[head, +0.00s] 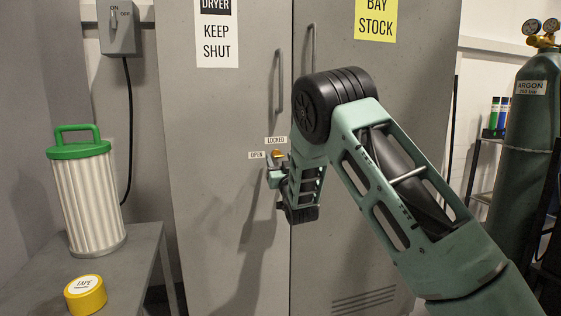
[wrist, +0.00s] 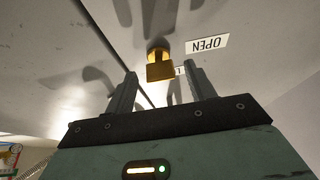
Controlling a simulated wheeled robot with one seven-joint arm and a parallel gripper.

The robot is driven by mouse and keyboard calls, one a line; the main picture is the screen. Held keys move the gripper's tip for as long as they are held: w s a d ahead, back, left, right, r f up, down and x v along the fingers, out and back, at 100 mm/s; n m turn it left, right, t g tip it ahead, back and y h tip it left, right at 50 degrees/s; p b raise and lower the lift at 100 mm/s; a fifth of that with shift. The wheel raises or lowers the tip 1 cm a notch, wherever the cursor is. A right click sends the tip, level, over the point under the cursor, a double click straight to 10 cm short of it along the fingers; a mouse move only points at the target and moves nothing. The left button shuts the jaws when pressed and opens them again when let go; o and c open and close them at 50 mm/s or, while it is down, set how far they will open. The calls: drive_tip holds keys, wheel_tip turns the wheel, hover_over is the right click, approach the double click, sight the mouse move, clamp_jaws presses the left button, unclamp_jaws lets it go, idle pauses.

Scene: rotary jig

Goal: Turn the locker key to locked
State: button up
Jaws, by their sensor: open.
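The brass locker key (head: 278,154) is in the grey cabinet door, near small white labels reading OPEN (head: 257,155) and LOCKED (head: 276,140). The wrist view shows the key (wrist: 160,66) close up, with the OPEN label (wrist: 207,43) upside down at its right and the LOCKED label mostly hidden. My gripper (wrist: 160,76) is open, one finger on each side of the key in that view. I see no finger touching the key. In the head view my gripper (head: 275,172) is at the door by the key. Which label the key points to, I cannot tell.
Door handles (head: 278,82) stand out above the key. At left, a table (head: 128,265) holds a green-lidded ribbed canister (head: 90,195) and a yellow tape roll (head: 85,295). A green argon cylinder (head: 525,150) stands at right. Floor space before the cabinet is mostly out of view.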

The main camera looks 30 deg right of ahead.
drive_tip(key=c, duration=1)
